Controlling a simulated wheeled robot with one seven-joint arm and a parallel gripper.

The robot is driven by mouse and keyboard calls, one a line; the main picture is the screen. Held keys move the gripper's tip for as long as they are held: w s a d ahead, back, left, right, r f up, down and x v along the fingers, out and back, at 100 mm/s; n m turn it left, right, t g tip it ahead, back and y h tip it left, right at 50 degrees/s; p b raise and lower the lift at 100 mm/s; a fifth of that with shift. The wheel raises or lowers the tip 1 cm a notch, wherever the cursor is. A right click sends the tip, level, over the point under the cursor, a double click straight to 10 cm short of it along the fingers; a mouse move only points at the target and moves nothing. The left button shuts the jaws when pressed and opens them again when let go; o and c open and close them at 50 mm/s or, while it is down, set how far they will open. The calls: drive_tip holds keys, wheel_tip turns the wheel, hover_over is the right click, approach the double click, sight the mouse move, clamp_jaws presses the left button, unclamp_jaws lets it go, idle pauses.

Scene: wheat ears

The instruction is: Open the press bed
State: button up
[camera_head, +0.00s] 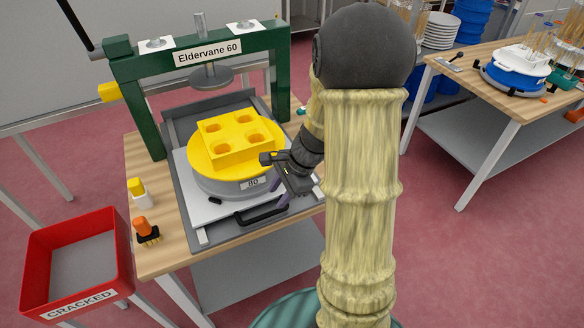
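A green press frame labelled "Eldervane 60" (207,50) stands on a wooden table, with a dark round pressing plate (211,77) hanging from its screw. In front of the frame lies the press bed, a light grey plate (195,208) in a dark grey tray, with a black bar handle (262,215) at its front edge. A grey round base marked "80" with a yellow disc and a yellow four-hole block (238,137) sits on the bed. My gripper (282,198) is just above and behind the handle, beside the round base. Its fingertips are small and partly hidden, so its opening and any contact are unclear.
A red bin labelled "CRACKED" (78,268) stands at the lower left. My arm hides the right side. Another table (470,78) holds a blue-and-white device.

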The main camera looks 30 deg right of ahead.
drive_tip(key=p+v, duration=0.1)
drive_tip(key=v, duration=0.7)
drive_tip(key=shift+r, duration=0.3)
drive_tip(key=shift+d, duration=0.1)
drive_tip(key=s+a+r+n+h+p, duration=0.3)
drive_tip(key=s+a+n+p, duration=0.3)
drive_tip(key=n, duration=1.1)
drive_tip(key=shift+s+a+r+n+t+h, duration=0.35)
drive_tip(key=shift+s+a+h, duration=0.35)
drive_tip(key=shift+a, duration=0.5)
drive_tip(key=shift+w, duration=0.15)
